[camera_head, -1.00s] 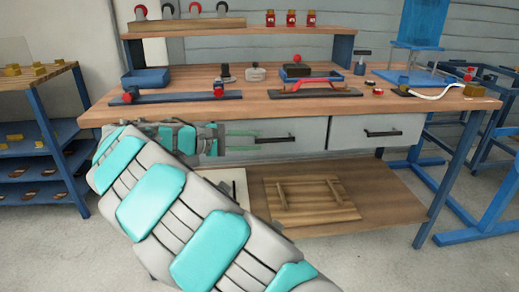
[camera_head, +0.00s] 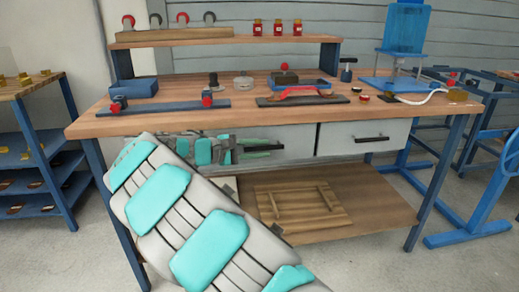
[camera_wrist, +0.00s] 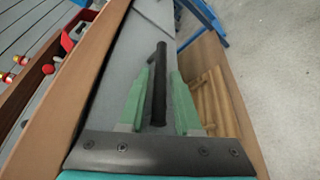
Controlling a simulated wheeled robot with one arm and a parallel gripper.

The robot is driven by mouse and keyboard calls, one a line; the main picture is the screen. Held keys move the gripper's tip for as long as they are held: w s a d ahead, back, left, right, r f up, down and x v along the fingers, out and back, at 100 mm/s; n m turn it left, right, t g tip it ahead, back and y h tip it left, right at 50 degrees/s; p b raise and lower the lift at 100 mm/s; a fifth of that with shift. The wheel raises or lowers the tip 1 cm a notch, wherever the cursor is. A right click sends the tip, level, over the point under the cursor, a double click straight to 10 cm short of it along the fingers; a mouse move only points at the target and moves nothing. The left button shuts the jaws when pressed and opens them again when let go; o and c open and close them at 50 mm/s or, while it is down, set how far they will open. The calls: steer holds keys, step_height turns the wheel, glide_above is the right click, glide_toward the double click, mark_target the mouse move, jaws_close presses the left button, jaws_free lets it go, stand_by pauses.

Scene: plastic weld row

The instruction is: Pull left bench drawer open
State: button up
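The left bench drawer (camera_head: 298,142) has a grey front under the wooden bench top. It looks flush with the drawer to its right, so it appears closed. In the wrist view my gripper (camera_wrist: 162,74) is open, with one finger on each side of the black bar handle (camera_wrist: 160,50). Gaps show between the handle and both fingers. The grey drawer front (camera_wrist: 122,70) lies beyond them.
The right drawer (camera_head: 338,137) with its black handle (camera_head: 372,139) is closed. The bench top (camera_head: 235,120) overhangs just above my gripper. A lower shelf (camera_head: 375,195) holds a wooden panel (camera_head: 300,210). Blue shelving (camera_head: 40,150) stands at the left.

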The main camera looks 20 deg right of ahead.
steer(key=shift+c, duration=0.2)
jaws_close()
stand_by(1.1)
